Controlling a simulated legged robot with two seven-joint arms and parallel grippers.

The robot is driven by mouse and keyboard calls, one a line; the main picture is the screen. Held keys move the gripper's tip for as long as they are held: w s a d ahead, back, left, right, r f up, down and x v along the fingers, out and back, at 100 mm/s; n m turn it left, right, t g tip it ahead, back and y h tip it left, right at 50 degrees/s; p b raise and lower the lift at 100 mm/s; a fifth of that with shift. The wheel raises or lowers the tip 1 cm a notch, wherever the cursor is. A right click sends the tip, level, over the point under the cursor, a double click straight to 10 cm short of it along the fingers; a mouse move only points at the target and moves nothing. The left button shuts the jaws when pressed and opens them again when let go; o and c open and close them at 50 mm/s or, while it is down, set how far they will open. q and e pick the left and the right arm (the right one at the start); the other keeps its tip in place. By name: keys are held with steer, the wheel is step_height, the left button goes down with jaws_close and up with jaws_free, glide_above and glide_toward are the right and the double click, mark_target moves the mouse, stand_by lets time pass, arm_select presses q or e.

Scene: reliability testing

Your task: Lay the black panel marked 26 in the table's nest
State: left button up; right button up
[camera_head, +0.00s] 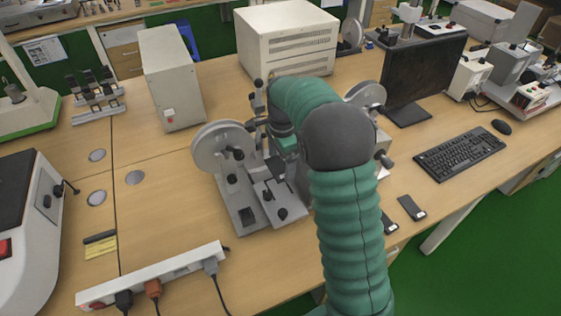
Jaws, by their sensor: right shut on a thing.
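My right arm rises from the bottom right, bends at a dark grey joint and reaches over a grey testing machine (245,190) with a pale wheel on each side. My right gripper (276,167) points down over the middle of the machine, close to its small levers and plates. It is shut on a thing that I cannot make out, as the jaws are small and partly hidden. I cannot read a 26 on any panel. A small black square (247,216) shows on the machine's front plate; I cannot tell whether it is the nest. My left gripper is not in view.
Two flat dark pieces (411,208) lie right of my arm. A monitor (424,70) and keyboard (460,153) stand at the right. A white power strip (155,275) with cords lies at the front left. Pale boxes (287,40) stand behind. The wooden table (170,215) is clear left of the machine.

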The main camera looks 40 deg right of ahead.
steer(key=shift+f+b, duration=1.15)
steer(key=shift+f, duration=2.15)
steer(key=shift+s+p, duration=0.3)
steer(key=shift+p, duration=0.45)
steer(key=shift+s+d+f, duration=0.1)
steer(key=shift+f, duration=0.1)
steer(key=shift+r+p, duration=0.2)
steer(key=shift+p, duration=0.25)
steer(key=shift+f, duration=0.1)
